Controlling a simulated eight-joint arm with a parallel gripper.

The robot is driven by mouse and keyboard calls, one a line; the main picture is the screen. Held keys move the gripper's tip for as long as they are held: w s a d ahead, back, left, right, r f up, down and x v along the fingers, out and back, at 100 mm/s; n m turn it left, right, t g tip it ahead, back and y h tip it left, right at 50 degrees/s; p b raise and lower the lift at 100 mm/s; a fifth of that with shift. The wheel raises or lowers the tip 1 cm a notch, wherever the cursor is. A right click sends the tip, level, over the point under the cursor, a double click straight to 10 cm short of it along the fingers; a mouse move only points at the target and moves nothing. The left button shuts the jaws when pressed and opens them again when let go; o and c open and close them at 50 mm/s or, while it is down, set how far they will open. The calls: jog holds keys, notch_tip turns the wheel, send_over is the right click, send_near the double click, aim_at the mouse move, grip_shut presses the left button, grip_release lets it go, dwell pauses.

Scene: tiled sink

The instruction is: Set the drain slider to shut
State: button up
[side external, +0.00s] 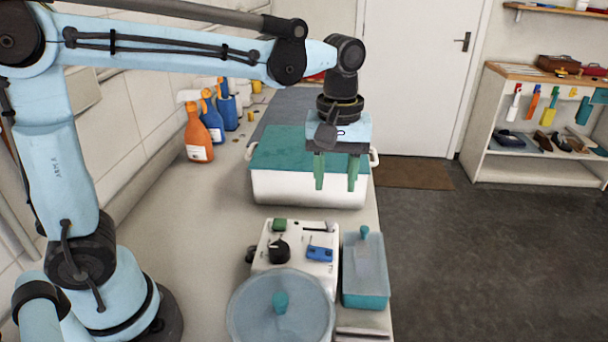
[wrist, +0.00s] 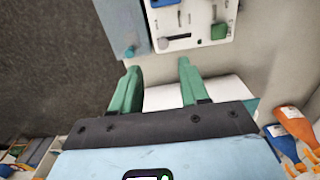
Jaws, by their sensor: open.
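A white control panel (side external: 265,262) lies on the counter behind a round lidded pot. It carries a green button (side external: 279,224), a black knob (side external: 279,250), a blue piece (side external: 320,253) and a thin dark slot (side external: 315,229). The slot also shows in the wrist view (wrist: 179,37), beside the green button (wrist: 218,31). I cannot tell for sure which part is the drain slider, nor read its setting. My gripper (side external: 336,186) has its green fingers apart, pointing down and empty, farther back than the panel. In the wrist view the fingers (wrist: 158,68) are apart from the panel.
A white tub (side external: 308,190) with a teal top stands by my gripper. The round lidded pot (side external: 252,308) is in front of the panel and a teal box (side external: 365,300) to its right. Spray bottles (side external: 197,135) stand along the wall. The counter left of the panel is clear.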

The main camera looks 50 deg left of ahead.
jog(key=shift+r, duration=1.75)
jog(key=s+a+f+m+t, duration=0.4)
jog(key=s+m, duration=0.1)
jog(key=s+a+f+m+t, duration=0.1)
jog(key=s+a+m+t, duration=0.1)
jog(key=m, duration=0.1)
jog(key=shift+s+a+f, duration=0.2)
jog(key=shift+a+f, duration=0.15)
jog(key=shift+f, duration=0.05)
jog(key=shift+s+a+f+m+t, duration=0.2)
jog(key=shift+s+f+m+t, duration=0.05)
jog(key=shift+f+m+t, duration=0.3)
jog(key=shift+r, duration=0.1)
